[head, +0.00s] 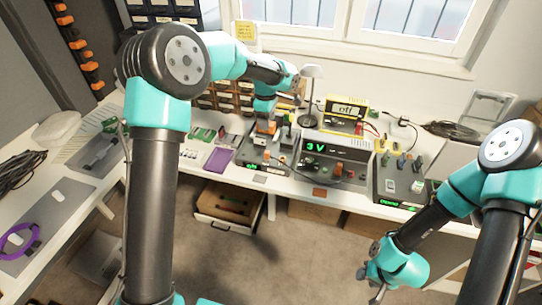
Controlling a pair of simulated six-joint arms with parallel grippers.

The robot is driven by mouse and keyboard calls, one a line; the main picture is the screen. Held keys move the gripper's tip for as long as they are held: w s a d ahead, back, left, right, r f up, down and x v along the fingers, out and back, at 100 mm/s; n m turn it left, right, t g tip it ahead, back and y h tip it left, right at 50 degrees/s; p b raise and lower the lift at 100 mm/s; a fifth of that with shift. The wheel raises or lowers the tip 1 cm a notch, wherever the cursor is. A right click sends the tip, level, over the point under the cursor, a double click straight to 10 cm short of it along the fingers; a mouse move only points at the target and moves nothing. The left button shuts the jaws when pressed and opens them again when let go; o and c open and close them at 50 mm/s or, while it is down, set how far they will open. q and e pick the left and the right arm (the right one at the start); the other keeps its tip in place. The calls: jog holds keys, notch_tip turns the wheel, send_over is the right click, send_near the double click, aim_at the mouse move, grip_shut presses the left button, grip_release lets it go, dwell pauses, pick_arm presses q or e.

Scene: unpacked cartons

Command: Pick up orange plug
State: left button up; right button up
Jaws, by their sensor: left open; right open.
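A small orange piece (265,127), which looks like the orange plug, stands on a grey panel (248,158) on the workbench. My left gripper (265,118) points down right at it, with its fingers around or just above it. The fingers are small and partly hidden, so I cannot tell whether they touch it. My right gripper (371,284) is open and empty, low in front of the bench and far from the orange piece.
A box with a green "3 V" display (316,148) and a yellow meter reading "off" (345,112) stand right of my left gripper. A lamp (311,72) rises behind. A purple pad (218,160) lies to the left. An open drawer (225,208) is below.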

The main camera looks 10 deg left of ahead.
pick_arm(q)
jog(key=shift+w+r, duration=0.15)
jog(key=shift+r, duration=0.5)
jog(key=shift+f, duration=0.1)
send_near(267, 152)
jog(key=f, duration=0.5)
jog(key=shift+w+d+f, duration=0.15)
jog(key=shift+w+f, duration=0.05)
jog(key=shift+s+f, duration=0.15)
jog(key=shift+f, duration=2.45)
